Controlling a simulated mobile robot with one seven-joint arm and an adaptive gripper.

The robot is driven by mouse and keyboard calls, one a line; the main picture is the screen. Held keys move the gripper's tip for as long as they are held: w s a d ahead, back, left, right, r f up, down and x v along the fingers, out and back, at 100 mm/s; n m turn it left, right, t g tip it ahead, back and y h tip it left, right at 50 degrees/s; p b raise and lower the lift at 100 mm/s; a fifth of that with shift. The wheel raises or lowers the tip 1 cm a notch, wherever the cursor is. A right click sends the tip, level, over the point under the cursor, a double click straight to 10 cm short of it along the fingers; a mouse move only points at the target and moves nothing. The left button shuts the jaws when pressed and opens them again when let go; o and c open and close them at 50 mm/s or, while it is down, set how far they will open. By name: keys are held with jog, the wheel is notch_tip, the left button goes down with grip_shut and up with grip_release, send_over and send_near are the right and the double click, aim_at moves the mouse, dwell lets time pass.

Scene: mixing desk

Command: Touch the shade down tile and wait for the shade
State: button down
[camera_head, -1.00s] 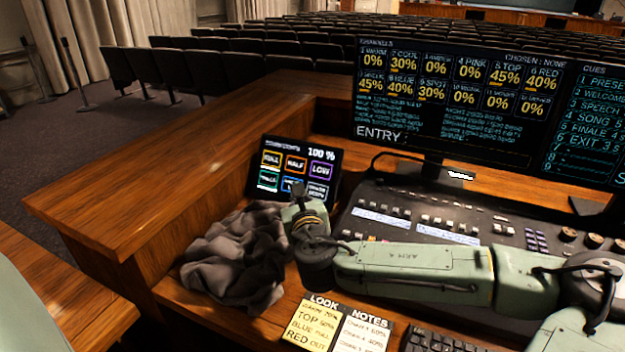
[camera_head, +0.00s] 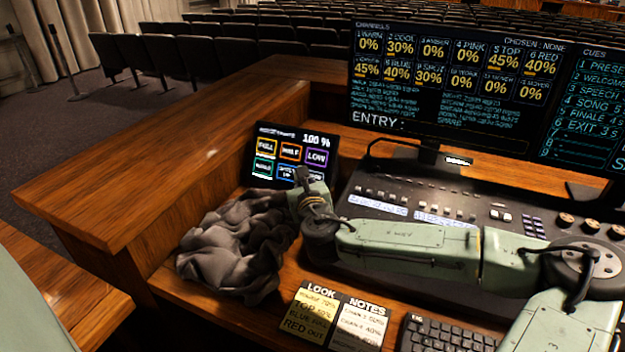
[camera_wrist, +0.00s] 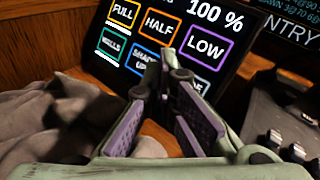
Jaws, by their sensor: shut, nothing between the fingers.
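The shade down tile (camera_head: 315,178) is the lower right tile of the small dark touch panel (camera_head: 262,139). In the wrist view the tile (camera_wrist: 201,86) is partly hidden behind my fingers. My gripper (camera_head: 302,176) is shut and empty, its fingertips in front of the panel's lower row. In the wrist view my fingertips (camera_wrist: 174,72) overlap the space between the shade up tile (camera_wrist: 146,62) and the shade down tile. I cannot tell whether they touch the glass. The panel reads 100 %.
A crumpled grey cloth (camera_head: 235,245) lies left of my gripper. The mixing desk (camera_head: 385,192) is at the right, under a large monitor (camera_head: 450,90). Note cards (camera_head: 335,315) and a keyboard (camera_head: 445,335) lie in front. A wooden ledge (camera_head: 150,165) runs behind the cloth.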

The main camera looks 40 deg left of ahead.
jog(key=shift+w+a+f+b, duration=0.2)
jog(key=shift+w+f, duration=0.15)
jog(key=shift+w, duration=0.25)
jog(key=shift+w+a+f+b, duration=0.1)
jog(key=shift+w+f+b, duration=0.2)
jog(key=shift+w, duration=0.25)
jog(key=shift+w+a+f+b, duration=0.15)
jog(key=shift+w+f, duration=0.2)
jog(key=shift+w, duration=0.25)
jog(key=shift+w, duration=0.1)
jog(key=shift+w+f, duration=0.2)
jog(key=shift+w, duration=0.1)
